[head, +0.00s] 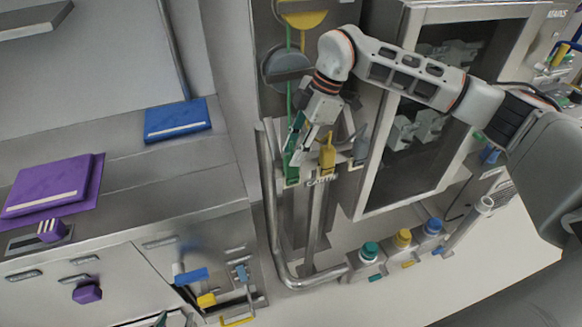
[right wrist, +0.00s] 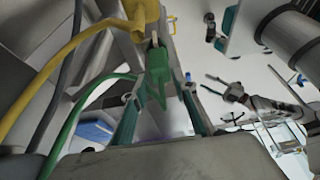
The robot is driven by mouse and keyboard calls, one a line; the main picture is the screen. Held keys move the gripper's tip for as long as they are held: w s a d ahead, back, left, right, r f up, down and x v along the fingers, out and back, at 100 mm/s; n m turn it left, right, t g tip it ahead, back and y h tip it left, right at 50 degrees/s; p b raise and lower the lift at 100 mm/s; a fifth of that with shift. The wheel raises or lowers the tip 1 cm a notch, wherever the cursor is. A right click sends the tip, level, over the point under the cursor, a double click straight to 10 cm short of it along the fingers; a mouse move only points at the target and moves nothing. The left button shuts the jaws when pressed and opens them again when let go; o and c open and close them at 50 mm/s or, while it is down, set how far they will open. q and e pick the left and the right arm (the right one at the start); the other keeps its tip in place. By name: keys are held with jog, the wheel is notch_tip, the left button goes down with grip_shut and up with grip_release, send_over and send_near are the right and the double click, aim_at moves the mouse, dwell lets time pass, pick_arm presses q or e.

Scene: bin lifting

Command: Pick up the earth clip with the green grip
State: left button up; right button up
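The earth clip with the green grip (head: 292,160) hangs at the left end of a metal holder. It also shows in the right wrist view (right wrist: 157,72), with a green cable beside it. My right gripper (head: 302,140) is directly over it. In the right wrist view the right gripper's fingers (right wrist: 160,98) are spread, one on each side of the green grip, with visible gaps. A clip with a yellow grip (head: 327,158) hangs just right of the green one. My left gripper (right wrist: 218,84) appears only in the right wrist view, small and far off, with fingers apart and empty.
A grey-blue clip (head: 360,148) hangs at the holder's right end. Yellow and green cables pass close to my right gripper. A glass-fronted cabinet (head: 378,190) stands on the right. A steel counter (head: 150,180) with purple and blue items is on the left.

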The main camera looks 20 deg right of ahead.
aim_at(285, 173)
jog(key=shift+p+x, duration=0.35)
jog(key=shift+x, duration=3.65)
jog(key=shift+d, duration=0.15)
grip_shut()
